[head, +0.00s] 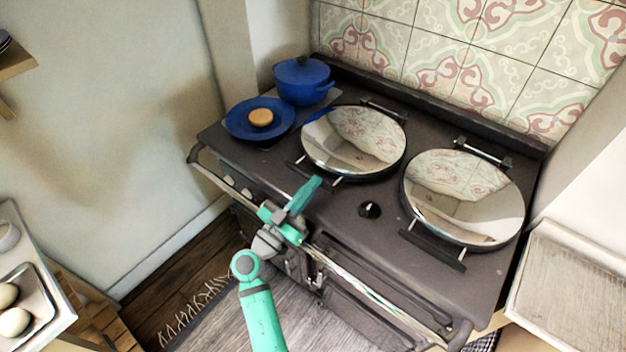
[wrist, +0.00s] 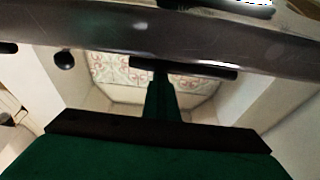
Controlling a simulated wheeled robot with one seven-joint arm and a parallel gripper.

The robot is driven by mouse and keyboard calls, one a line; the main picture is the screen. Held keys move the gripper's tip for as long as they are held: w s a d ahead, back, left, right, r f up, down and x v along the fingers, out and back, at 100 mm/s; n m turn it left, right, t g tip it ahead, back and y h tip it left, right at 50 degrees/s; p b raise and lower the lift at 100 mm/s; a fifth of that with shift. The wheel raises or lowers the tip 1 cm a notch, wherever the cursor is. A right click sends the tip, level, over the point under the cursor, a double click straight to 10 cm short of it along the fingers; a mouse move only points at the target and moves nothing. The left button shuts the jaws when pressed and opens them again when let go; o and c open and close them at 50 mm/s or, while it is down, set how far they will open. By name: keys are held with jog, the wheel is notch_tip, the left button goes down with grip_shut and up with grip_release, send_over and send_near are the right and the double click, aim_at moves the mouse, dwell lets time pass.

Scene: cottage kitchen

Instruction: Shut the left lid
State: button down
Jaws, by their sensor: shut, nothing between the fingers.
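The left lid (head: 352,138) is a round, mirror-bright dome in a dark rim on the black range cooker (head: 345,212). In the head view it lies flat over its hotplate, with its hinge at the back and its bar handle at the front left. My gripper (head: 312,185) is shut and empty, in front of the left lid near its handle and above the cooker's front edge. In the wrist view my gripper's fingers (wrist: 162,85) point towards a dark bar and rim. I cannot tell there whether they touch the bar.
The right lid (head: 464,195) also lies flat. A round black knob (head: 370,210) sits between the lids. A rail (head: 365,290) runs along the front.

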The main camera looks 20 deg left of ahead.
jog(key=shift+f, duration=1.1)
jog(key=r, duration=0.5)
jog(key=shift+s+a, duration=0.1)
jog(key=shift+s, duration=0.1)
jog(key=v, duration=0.4)
jog(key=f+v, duration=0.1)
jog(key=v, duration=0.4)
jog(key=shift+f, duration=0.25)
jog(key=shift+s, duration=0.15)
